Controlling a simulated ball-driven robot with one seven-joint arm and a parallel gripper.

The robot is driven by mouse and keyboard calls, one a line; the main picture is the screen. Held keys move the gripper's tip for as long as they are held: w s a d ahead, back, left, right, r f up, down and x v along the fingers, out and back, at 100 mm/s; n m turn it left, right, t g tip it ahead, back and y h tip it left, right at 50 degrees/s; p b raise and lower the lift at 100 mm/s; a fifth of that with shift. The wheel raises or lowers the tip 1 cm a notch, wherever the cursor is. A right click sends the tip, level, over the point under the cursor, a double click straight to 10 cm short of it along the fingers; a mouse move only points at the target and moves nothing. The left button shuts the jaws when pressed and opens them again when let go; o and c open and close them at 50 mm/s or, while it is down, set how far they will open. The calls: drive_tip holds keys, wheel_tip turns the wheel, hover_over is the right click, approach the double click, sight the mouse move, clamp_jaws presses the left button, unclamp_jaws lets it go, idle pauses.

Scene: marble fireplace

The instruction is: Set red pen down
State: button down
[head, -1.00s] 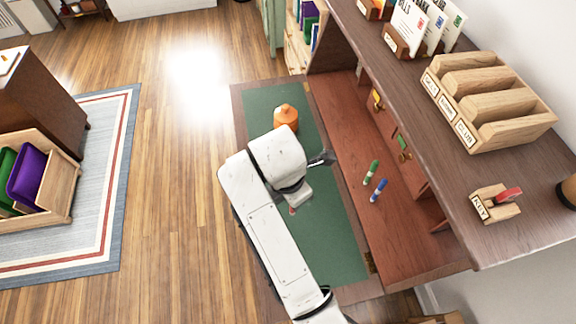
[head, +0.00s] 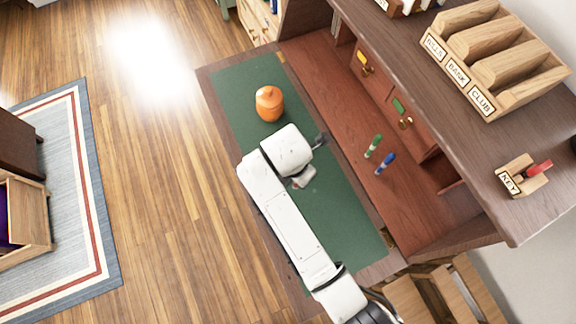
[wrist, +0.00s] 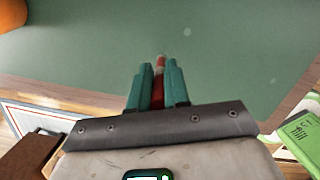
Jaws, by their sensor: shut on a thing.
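The red pen (wrist: 158,88) is gripped between the two teal fingers of my gripper (wrist: 157,72) in the wrist view, its pale end pointing away. Beyond it lies the green writing surface of the desk (wrist: 230,60); I cannot tell whether the pen touches it. In the head view my white arm reaches over the green surface (head: 345,222) and hides most of the gripper and the pen.
A raised shelf on the right holds a wooden sorter (head: 497,62) and a key holder (head: 523,177). Small drawers line the desk's back. The lower green surface is bare.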

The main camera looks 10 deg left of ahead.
drive_tip(key=shift+s+f, duration=0.1)
drive_tip(key=shift+f, duration=0.4)
drive_tip(key=shift+s+r, duration=0.1)
drive_tip(key=shift+d, duration=0.1)
drive_tip(key=c, duration=1.6)
unclamp_jaws()
drive_tip(key=o, duration=0.5)
wheel_tip(320, 180, up, 12)
drive_tip(key=s+a, duration=0.1)
drive_tip(key=shift+s, duration=0.3)
